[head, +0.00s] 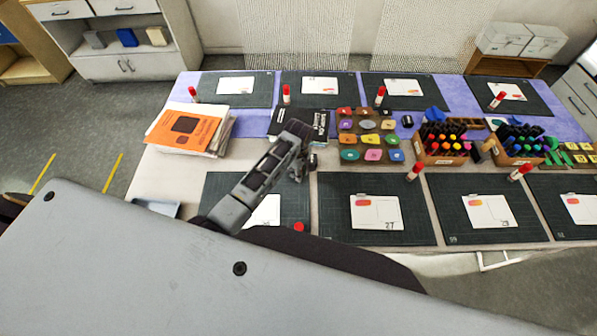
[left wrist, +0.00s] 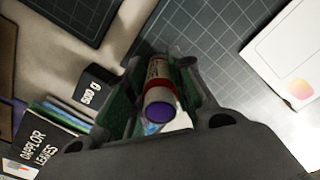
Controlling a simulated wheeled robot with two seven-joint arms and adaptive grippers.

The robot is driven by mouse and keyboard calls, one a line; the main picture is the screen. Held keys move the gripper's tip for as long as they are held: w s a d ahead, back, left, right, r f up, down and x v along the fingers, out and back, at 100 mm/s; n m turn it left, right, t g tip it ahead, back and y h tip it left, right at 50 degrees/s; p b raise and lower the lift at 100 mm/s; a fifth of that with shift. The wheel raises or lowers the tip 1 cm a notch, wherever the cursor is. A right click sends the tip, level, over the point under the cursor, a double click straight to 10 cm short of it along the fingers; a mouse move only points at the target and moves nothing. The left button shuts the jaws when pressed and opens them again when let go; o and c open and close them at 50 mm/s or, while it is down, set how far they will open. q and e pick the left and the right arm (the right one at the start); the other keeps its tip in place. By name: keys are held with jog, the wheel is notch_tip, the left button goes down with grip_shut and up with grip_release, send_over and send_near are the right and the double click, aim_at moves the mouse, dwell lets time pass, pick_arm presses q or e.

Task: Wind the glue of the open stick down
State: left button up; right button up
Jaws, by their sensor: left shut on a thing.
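The open glue stick (left wrist: 159,84) is between the fingers of my left gripper (left wrist: 163,88) in the left wrist view. It has a whitish label, a red collar and a round purple glue end facing the camera. How far the glue stands out of the collar I cannot tell. In the head view my left gripper (head: 300,165) is above the table, by the dark book; the held stick is hard to make out there. A red cap (head: 298,227) lies on the near-left cutting mat (head: 222,190). My right gripper is in neither view.
Several capped glue sticks, one of them at the near mats (head: 414,172), stand about the table. A pile of orange-covered papers (head: 178,128), a tray of coloured pieces (head: 370,125) and marker boxes (head: 440,150) are around. A 500 g block (left wrist: 98,83) is beside my gripper.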

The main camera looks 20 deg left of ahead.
pick_arm(q)
jog(key=o, duration=1)
jog(key=shift+o, duration=0.3)
jog(key=o, duration=0.5)
jog(key=shift+r, duration=0.3)
jog(key=shift+r, duration=3.5)
jog(key=shift+s, duration=0.1)
